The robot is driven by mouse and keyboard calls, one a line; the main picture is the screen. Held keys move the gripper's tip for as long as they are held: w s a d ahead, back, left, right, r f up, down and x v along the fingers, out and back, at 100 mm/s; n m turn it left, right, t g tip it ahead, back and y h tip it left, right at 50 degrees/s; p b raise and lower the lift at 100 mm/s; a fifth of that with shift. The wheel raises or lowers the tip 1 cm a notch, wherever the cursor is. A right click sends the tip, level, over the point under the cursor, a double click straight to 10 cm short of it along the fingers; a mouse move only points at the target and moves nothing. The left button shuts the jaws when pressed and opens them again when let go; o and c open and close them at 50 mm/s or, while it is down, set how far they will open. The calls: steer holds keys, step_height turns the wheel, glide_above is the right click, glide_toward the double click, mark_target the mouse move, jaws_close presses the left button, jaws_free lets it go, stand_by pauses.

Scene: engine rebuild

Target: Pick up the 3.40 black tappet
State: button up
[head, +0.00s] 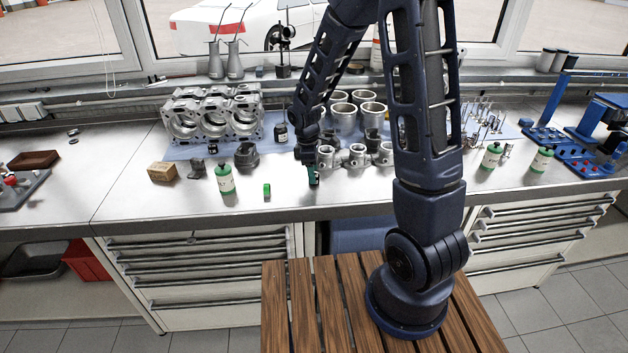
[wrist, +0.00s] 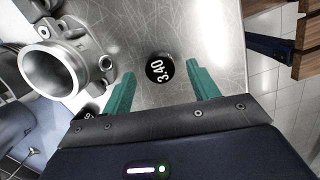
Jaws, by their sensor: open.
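The black tappet (wrist: 159,69) marked 3.40 in white stands on the metal bench top in the wrist view. My gripper (wrist: 163,85) is open, with its two green fingers on either side of the tappet and apart from it. In the head view, my gripper (head: 313,178) is low over the front of the bench. The tappet cannot be made out there.
A grey metal casting with a round bore (wrist: 52,70) lies left of my gripper in the wrist view. In the head view, a green-and-white bottle (head: 225,180) and a small green item (head: 267,190) stand to the left. The bench's front edge is close.

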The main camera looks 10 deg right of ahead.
steer(key=shift+d+f, duration=0.1)
steer(key=shift+f, duration=1.05)
steer(key=c, duration=1.1)
steer(key=shift+r, duration=0.1)
